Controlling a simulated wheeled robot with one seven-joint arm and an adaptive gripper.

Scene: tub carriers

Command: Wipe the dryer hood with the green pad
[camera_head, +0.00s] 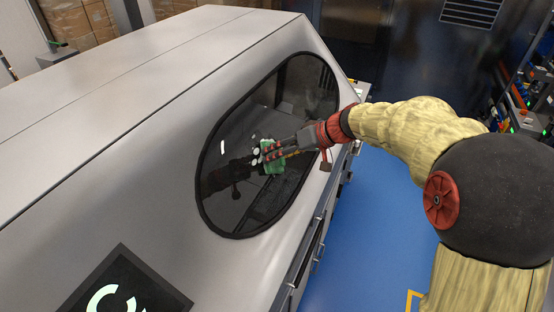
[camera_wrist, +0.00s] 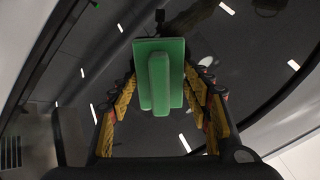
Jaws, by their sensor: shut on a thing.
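The dryer hood (camera_head: 120,110) is a large pale grey housing with a dark oval window (camera_head: 232,120) in its sloping side. My gripper (camera_head: 272,154) is in front of the window and is shut on the green pad (camera_head: 275,164). In the wrist view the green pad (camera_wrist: 174,48) is a flat plate with a raised grip bar, and my gripper's fingers (camera_wrist: 160,92) are on both sides of the bar. The pad's face is turned to the dark glass, which mirrors my arm. I cannot tell whether the pad touches the glass.
Blue floor (camera_head: 365,220) lies to the right of the hood. Shelves with several coloured items (camera_head: 525,95) stand at the far right. Cardboard boxes (camera_head: 78,20) are at the back left. A dark panel with a white mark (camera_head: 125,285) is on the hood's lower front.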

